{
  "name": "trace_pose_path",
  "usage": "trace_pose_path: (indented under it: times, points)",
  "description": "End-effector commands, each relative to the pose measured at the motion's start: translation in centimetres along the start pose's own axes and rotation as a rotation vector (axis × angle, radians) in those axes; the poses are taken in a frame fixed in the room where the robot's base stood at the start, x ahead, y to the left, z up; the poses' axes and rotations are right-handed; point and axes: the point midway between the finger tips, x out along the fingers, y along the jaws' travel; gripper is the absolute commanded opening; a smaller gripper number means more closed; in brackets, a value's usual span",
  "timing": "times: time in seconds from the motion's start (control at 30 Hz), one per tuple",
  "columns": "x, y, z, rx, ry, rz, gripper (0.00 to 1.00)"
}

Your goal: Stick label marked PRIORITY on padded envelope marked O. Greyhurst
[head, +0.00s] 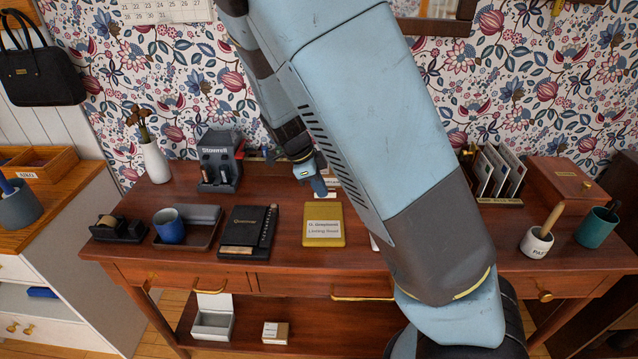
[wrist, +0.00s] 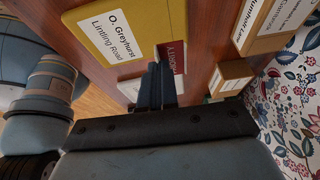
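The padded envelope marked O. Greyhurst (head: 323,237) is yellow with a white address label and lies flat at the middle of the table. It also shows at the top of the wrist view (wrist: 80,17). The red label marked PRIORITY (wrist: 174,55) is at my fingertips, beside the envelope's edge in the wrist view. My gripper (head: 320,190) is just beyond the envelope's far edge in the head view. Its fingers (wrist: 158,83) are close together and appear shut on the label. The fingers hide part of the label, and its red face does not show in the head view.
A black notebook (head: 247,232), a tray (head: 190,240) with a blue mug (head: 169,226) and a tape dispenser (head: 118,230) stand left of the envelope. A stamp holder (head: 219,165) is behind. My arm hides the table right of the envelope. A letter rack (head: 499,170) stands at the right.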

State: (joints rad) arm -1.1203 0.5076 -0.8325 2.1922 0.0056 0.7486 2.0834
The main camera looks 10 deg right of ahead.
Motion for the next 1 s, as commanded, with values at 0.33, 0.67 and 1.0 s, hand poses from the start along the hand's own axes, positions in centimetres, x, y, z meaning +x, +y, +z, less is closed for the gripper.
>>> trace_pose_path:
  times: [0.33,0.67,1.0]
  points:
    - [2.0,0.2,1.0,-0.003,0.001,0.000,0.00]
    - [4.0,0.3,1.8,-0.003,0.001,0.000,0.00]
    - [5.1,0.4,2.3,-0.004,0.001,0.000,0.00]
